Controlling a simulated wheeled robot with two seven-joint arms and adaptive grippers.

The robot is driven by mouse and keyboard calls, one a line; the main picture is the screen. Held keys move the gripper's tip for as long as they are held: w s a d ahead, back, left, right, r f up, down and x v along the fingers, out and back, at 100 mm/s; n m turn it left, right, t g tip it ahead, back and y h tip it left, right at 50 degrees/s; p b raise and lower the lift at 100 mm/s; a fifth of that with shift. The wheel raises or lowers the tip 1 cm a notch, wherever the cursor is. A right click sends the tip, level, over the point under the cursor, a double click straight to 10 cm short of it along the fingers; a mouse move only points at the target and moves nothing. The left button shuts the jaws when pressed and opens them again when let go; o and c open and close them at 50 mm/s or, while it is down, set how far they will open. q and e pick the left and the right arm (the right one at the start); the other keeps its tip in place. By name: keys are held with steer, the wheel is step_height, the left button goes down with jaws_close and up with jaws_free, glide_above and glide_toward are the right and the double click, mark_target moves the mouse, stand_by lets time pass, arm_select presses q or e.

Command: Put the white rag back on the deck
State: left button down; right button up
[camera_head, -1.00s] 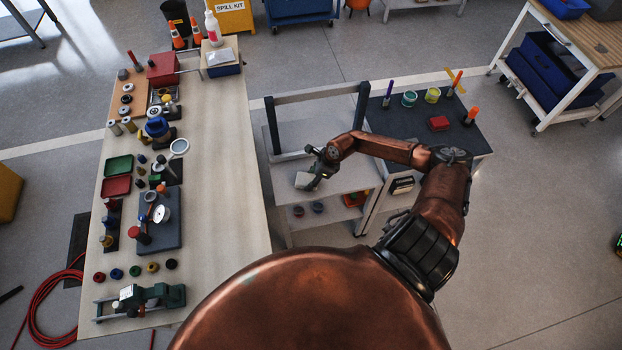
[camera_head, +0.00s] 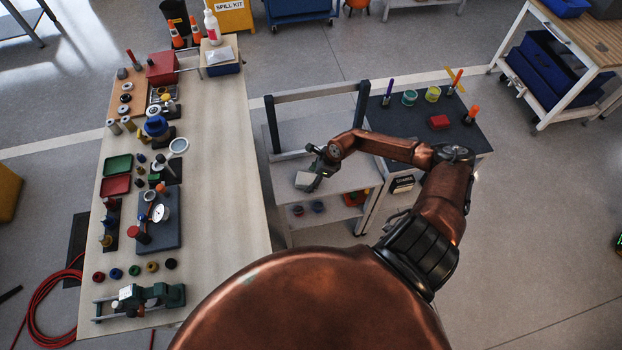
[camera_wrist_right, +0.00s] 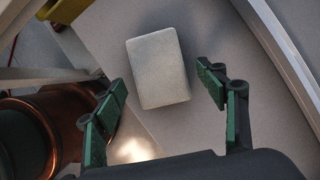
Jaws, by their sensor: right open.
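The white rag (camera_wrist_right: 158,68) looks like a pale, flat block with rounded corners. It lies on the light grey deck (camera_wrist_right: 100,40) of a trolley. In the head view the rag (camera_head: 305,181) shows at the lower left of my right gripper (camera_head: 317,170), close to the left edge of the trolley deck (camera_head: 345,180). In the wrist view my right gripper (camera_wrist_right: 162,82) is open, its green-padded fingers to the left and right of the rag with gaps between. The rag is not held. My left gripper is not in view.
A long workbench (camera_head: 215,200) full of tools and small parts stands to the left. The trolley has an upright dark frame (camera_head: 315,95) behind the deck.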

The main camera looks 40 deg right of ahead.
steer(key=v, duration=1.1)
steer(key=shift+r, duration=0.15)
